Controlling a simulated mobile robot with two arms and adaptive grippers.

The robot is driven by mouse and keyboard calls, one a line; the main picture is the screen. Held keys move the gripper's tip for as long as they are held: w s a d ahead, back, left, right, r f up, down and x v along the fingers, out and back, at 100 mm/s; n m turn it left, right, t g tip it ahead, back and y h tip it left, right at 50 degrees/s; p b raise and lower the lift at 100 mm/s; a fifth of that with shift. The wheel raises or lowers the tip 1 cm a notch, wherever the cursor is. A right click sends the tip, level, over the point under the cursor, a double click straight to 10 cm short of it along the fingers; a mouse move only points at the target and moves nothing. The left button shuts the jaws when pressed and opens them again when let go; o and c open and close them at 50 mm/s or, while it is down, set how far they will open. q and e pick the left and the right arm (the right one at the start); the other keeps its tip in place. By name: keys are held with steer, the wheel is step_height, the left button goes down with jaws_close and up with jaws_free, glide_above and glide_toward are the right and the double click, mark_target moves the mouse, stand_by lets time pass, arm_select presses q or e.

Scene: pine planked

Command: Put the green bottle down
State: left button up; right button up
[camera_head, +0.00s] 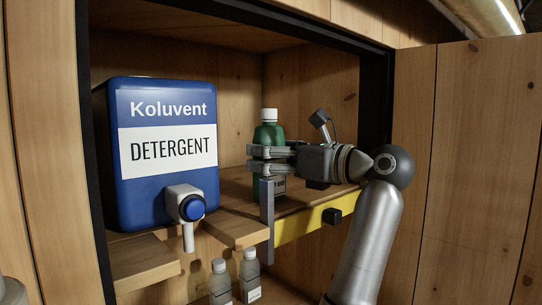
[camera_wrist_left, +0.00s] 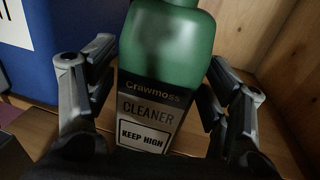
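The green bottle (camera_head: 268,134) has a white cap and a dark label. It is upright in the wooden cabinet, to the right of the blue detergent container; its base is partly hidden. In the left wrist view the bottle (camera_wrist_left: 165,35) fills the middle, and its label reads Crawmoss Cleaner, Keep High. My left gripper (camera_head: 270,160) reaches in from the right at the bottle's mid height. Its fingers (camera_wrist_left: 162,90) stand on both sides of the bottle, with a narrow gap visible at the left finger, and look open. My right gripper is not in view.
The blue detergent container (camera_head: 168,105) with a spout stands close on the left. A wooden shelf (camera_head: 235,228) with a yellow strip (camera_head: 298,226) along its edge lies below. Clear bottles (camera_head: 250,275) stand lower down. The dark cabinet frame (camera_head: 377,100) is close on the right.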

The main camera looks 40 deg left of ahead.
arm_select(q)
steer(key=shift+s+a, duration=0.1)
steer(key=shift+a, duration=0.05)
steer(key=shift+r, duration=0.25)
steer(key=w+d+b, duration=0.1)
steer(key=d+b, duration=0.3)
steer(key=d, duration=0.8)
steer(key=shift+w+b, duration=0.15)
steer(key=shift+b, duration=0.15)
